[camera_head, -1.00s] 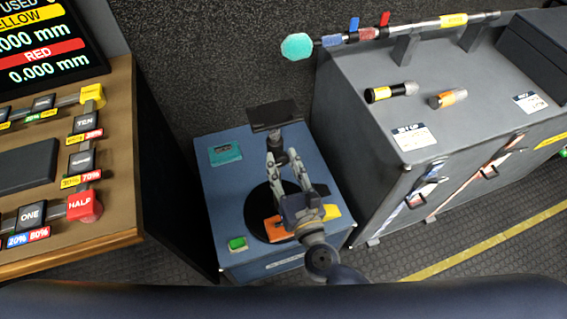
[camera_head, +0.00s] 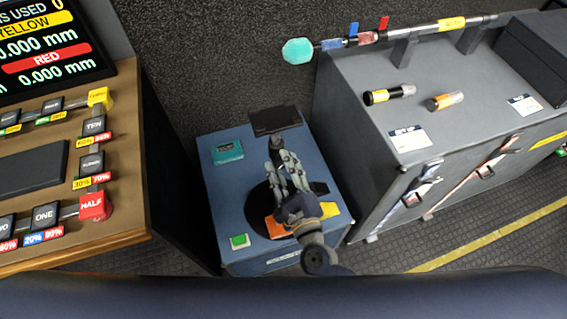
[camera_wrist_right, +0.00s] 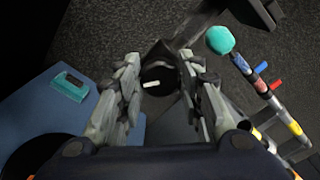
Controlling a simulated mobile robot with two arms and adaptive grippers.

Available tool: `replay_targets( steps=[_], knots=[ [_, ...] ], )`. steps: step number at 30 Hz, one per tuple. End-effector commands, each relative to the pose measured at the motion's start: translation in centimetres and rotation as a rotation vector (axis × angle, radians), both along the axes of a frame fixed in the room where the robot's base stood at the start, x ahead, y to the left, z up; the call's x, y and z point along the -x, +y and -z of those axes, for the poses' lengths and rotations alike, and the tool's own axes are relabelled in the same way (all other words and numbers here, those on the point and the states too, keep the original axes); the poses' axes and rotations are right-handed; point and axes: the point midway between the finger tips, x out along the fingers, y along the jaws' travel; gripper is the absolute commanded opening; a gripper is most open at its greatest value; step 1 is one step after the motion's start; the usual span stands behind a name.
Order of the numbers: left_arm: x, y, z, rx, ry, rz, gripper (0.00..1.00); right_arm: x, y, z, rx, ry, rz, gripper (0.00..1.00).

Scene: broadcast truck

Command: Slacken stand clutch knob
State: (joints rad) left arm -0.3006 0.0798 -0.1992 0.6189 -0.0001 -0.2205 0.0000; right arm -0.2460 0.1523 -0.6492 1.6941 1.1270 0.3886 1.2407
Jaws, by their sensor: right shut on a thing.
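The stand (camera_head: 275,121) has a dark flat plate on top and a post, and stands on a blue cabinet. Its clutch knob (camera_wrist_right: 156,80) is dark and round with a pale mark, and shows between my fingers in the right wrist view. My right gripper (camera_head: 281,157) reaches in over the cabinet and is shut on the knob, with one finger on each side. In the head view the gripper hides most of the knob and the lower post. My left gripper is not in view.
On the blue cabinet (camera_head: 217,193) are a teal box (camera_head: 227,151) and a green button (camera_head: 239,241). A grey case (camera_head: 345,110) with a teal-tipped rod (camera_head: 298,51) stands close on the right. A wooden console (camera_head: 130,150) stands on the left.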

Motion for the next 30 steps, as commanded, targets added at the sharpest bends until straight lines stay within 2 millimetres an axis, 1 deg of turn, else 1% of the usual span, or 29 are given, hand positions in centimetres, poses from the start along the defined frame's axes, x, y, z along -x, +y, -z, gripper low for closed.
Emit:
replay_targets(
  steps=[1, 30],
  knots=[
    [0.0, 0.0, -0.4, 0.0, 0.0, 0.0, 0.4, -0.1, 0.0, -0.3, 0.043, -0.015, 0.002, 0.1],
    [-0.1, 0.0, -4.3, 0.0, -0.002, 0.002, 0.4, -0.1, 0.1, -0.1, 0.918, -0.3, 0.003, 0.1]
  ],
)
